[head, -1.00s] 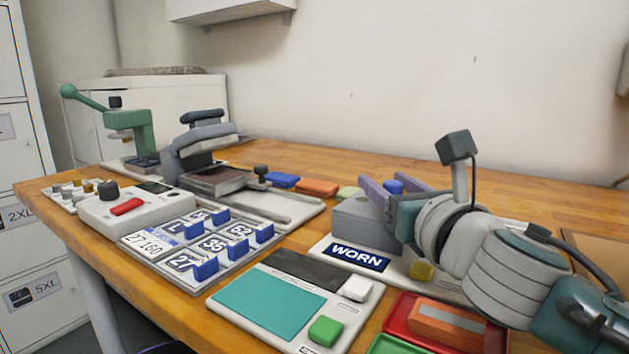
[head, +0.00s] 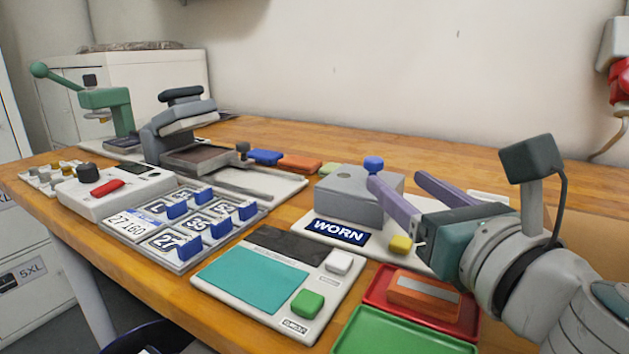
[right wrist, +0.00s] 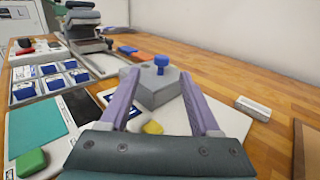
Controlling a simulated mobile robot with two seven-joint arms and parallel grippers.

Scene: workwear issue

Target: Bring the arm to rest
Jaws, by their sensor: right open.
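The left gripper is not in view.
The WORN plate (head: 339,232) and yellow button (head: 400,245) lie near the gripper. A teal-screened panel (head: 258,279) is left. The table's back strip is clear.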

